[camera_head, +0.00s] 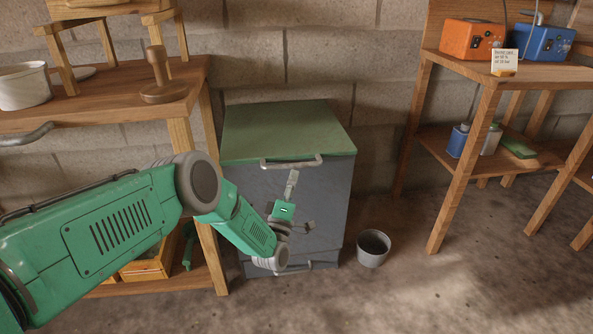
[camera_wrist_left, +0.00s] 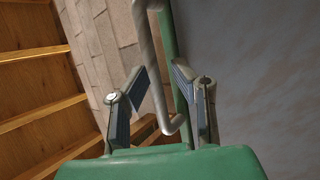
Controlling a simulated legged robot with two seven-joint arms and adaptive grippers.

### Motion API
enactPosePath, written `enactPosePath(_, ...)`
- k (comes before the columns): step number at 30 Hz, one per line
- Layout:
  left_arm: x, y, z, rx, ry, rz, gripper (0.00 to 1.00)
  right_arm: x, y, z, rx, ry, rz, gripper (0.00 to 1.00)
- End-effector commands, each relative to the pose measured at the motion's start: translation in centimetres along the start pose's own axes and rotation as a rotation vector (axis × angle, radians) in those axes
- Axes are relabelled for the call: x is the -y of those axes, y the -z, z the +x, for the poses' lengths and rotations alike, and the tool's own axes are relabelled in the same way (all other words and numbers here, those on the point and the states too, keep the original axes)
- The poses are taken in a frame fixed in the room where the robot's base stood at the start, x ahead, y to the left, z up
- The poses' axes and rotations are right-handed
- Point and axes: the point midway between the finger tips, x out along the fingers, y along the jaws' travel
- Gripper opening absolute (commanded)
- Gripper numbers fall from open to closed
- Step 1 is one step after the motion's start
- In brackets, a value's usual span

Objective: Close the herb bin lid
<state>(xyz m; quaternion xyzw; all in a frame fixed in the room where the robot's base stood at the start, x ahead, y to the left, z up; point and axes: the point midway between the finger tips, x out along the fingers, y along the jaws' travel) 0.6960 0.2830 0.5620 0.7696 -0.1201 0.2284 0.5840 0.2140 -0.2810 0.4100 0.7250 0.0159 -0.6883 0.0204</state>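The herb bin is a grey box (camera_head: 310,205) with a green lid (camera_head: 285,128) and a curved metal handle (camera_head: 291,162) on the lid's front edge. The lid lies flat over the box, with no clear gap in the head view. My left gripper (camera_head: 297,203) is in front of the bin, just below the handle. In the left wrist view, the gripper (camera_wrist_left: 160,78) has its fingers spread, with the handle bar (camera_wrist_left: 158,75) between them and not clasped. The lid's green edge (camera_wrist_left: 168,45) runs beside the bar. My right gripper is out of view.
A wooden bench (camera_head: 120,95) with a white pot (camera_head: 23,87) and a wooden tamper (camera_head: 161,80) stands at left. A grey bucket (camera_head: 373,248) sits on the floor right of the bin. A wooden rack (camera_head: 462,150) stands further right. Floor in front is clear.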

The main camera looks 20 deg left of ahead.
Motion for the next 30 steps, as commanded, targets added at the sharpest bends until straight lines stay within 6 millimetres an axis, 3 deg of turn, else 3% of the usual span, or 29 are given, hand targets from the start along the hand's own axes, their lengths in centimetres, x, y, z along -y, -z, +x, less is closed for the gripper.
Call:
enactPosePath(6,0.0,-0.1,-4.9,0.002,0.001,0.0,0.22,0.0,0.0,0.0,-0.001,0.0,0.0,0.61)
enactPosePath(12,0.0,-0.2,-7.7,0.001,-0.002,-0.001,0.22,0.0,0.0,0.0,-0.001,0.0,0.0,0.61)
enactPosePath(30,-0.1,-0.2,-8.6,0.001,-0.004,-0.001,0.22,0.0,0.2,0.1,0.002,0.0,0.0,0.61)
